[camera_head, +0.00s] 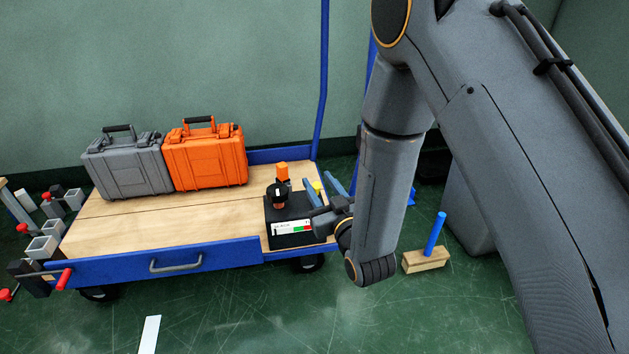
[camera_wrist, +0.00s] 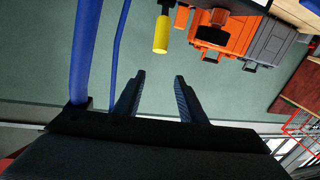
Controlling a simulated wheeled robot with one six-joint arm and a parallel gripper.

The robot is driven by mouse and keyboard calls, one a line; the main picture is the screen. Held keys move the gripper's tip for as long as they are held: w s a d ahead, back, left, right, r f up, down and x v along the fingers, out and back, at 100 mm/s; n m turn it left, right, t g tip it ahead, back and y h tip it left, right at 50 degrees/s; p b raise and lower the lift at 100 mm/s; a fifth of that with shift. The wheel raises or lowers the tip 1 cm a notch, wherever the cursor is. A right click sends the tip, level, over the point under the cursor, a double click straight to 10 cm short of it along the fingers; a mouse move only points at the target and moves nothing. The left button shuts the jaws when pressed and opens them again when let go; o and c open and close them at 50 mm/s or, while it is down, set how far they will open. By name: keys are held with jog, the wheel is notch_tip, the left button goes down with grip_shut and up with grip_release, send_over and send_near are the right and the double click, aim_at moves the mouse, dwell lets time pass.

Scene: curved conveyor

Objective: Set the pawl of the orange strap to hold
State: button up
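A black unit (camera_head: 288,208) stands at the right end of the cart deck, with a dark round knob (camera_head: 277,193) and an upright orange piece (camera_head: 282,171). Its front label (camera_head: 290,227) is white, green and red; the lettering is too small to read surely. A yellow grip (camera_head: 318,187) shows behind the unit, and in the wrist view (camera_wrist: 161,34). I cannot make out a strap or the pawl's position. My gripper (camera_head: 319,180) is open and empty, its blue fingers around the yellow grip's line of sight. In the wrist view (camera_wrist: 159,77), the yellow grip appears beyond and between the fingertips.
An orange case (camera_head: 205,160) and a grey case (camera_head: 128,168) stand on the wooden deck (camera_head: 165,222). Blue cart posts (camera_head: 323,80) rise behind the unit. A wooden block with a blue rod (camera_head: 427,258) is on the floor at right. Clamps (camera_head: 45,268) stand at left.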

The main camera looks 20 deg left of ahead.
aim_at(317, 191)
jog(key=f+b, duration=0.1)
jog(key=f, duration=0.1)
jog(key=w+f+b, duration=0.1)
jog(key=b, duration=0.1)
jog(key=w+f+b, duration=0.1)
jog(key=f+b, duration=0.1)
jog(key=shift+a+f, duration=0.2)
jog(key=shift+f, duration=0.15)
jog(key=shift+b+x, duration=1.85)
jog(key=shift+x, duration=2.05)
grip_shut()
